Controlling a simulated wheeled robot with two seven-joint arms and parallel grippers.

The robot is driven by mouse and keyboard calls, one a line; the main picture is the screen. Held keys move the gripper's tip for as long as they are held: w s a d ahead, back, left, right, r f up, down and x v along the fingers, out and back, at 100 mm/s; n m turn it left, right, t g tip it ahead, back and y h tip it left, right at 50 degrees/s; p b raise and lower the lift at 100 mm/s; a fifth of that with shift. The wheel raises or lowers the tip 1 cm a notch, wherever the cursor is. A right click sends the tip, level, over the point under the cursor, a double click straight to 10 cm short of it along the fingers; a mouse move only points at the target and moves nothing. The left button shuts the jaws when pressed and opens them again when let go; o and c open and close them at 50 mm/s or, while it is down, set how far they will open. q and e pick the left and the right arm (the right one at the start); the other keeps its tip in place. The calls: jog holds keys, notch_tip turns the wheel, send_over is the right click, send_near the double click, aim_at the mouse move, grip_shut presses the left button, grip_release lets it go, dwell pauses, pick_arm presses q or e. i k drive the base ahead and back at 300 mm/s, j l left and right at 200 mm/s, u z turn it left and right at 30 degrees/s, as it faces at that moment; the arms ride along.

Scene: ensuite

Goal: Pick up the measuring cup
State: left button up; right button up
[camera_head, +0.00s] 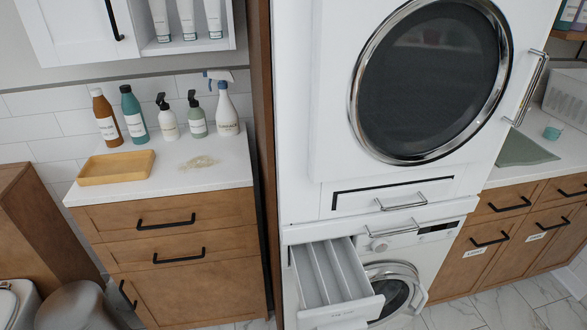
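A small teal cup-like object (553,130) stands on the right-hand counter, near a white ribbed basket. It may be the measuring cup, but it is too small to tell for sure. No other measuring cup shows clearly. Neither of my grippers is in view.
Stacked white machines (300,130) stand in the middle, with a detergent drawer (335,285) pulled out below. The left counter (225,175) holds several bottles (168,120) and a yellow tray (117,167). A white basket (567,97) and a green cloth-like patch (524,149) are at right.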

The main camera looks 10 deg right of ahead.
aim_at(555, 127)
jog(key=z, duration=1.75)
